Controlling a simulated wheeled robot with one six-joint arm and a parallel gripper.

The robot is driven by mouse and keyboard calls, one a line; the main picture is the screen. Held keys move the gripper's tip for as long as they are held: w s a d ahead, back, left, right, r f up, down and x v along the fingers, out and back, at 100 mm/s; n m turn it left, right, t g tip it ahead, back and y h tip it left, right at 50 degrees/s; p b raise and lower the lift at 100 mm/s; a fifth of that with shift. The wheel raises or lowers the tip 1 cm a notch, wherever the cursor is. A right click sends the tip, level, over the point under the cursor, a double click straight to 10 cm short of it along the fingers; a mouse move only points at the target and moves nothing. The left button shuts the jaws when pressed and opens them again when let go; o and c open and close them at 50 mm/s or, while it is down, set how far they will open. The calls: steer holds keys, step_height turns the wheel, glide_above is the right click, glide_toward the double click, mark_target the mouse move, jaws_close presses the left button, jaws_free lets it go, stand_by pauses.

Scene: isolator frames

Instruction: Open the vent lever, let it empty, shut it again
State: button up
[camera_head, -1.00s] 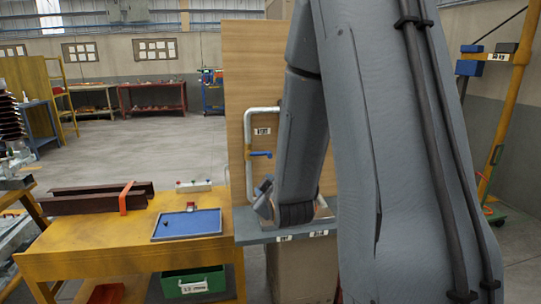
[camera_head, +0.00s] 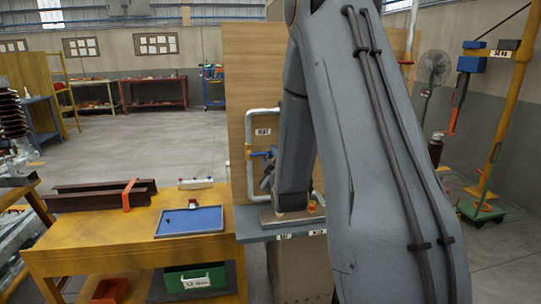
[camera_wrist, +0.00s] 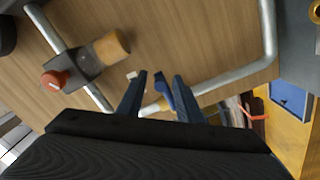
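The blue vent lever (camera_head: 262,154) sits on a silver pipe (camera_head: 249,130) fixed to a wooden board, and lies about level in the head view. In the wrist view the blue lever (camera_wrist: 162,92) shows in the gap between the two fingers of my gripper (camera_wrist: 160,76). The fingers are apart and pointing at the board. I cannot tell how deep the lever is between them, and no grip shows. In the head view my gripper (camera_head: 267,180) is just below the lever, largely hidden by my arm.
A grey block with a red knob (camera_wrist: 53,80) and a brass-coloured cylinder (camera_wrist: 112,46) sits on piping left of the fingers. A grey ledge (camera_head: 255,234) runs below the board. A yellow table (camera_head: 95,250) with a blue tray (camera_head: 190,222) stands to the left.

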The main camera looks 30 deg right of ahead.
steer(key=shift+w, duration=0.1)
jaws_close()
steer(key=shift+w+r, duration=0.1)
steer(key=shift+w, duration=0.05)
